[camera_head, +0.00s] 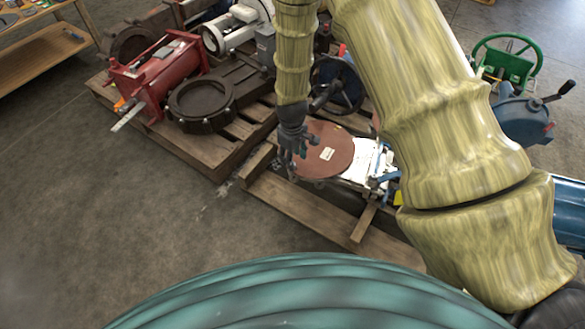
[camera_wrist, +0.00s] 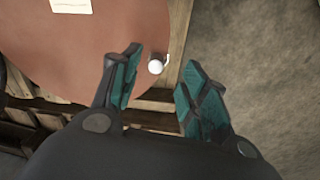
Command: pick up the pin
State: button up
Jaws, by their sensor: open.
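What looks like the pin (camera_wrist: 155,66), a small piece with a round white end and a dark side, shows in the wrist view by the edge of a red-brown disc (camera_wrist: 110,35). It lies in the gap between my fingertips, beyond them; the distance is hard to judge. My gripper (camera_wrist: 161,76) is open, with teal finger pads either side of that gap and nothing held. In the head view my gripper (camera_head: 289,165) points down at the left edge of the disc (camera_head: 328,158). I cannot make out the pin there.
The disc lies over a wooden pallet (camera_head: 300,212) beside a white machine part (camera_head: 362,160). A second pallet (camera_head: 215,155) at left carries a red machine (camera_head: 160,75) and a dark ring (camera_head: 202,103). A handwheel (camera_head: 340,85) stands behind. Floor at left is clear.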

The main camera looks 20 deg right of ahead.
jog(key=shift+w+d+f+b, duration=0.1)
jog(key=shift+w+f+b, duration=0.1)
jog(key=shift+f+b, duration=0.75)
jog(key=shift+w+f+b, duration=0.2)
jog(key=shift+f+b, duration=0.15)
jog(key=shift+f, duration=1.05)
grip_shut()
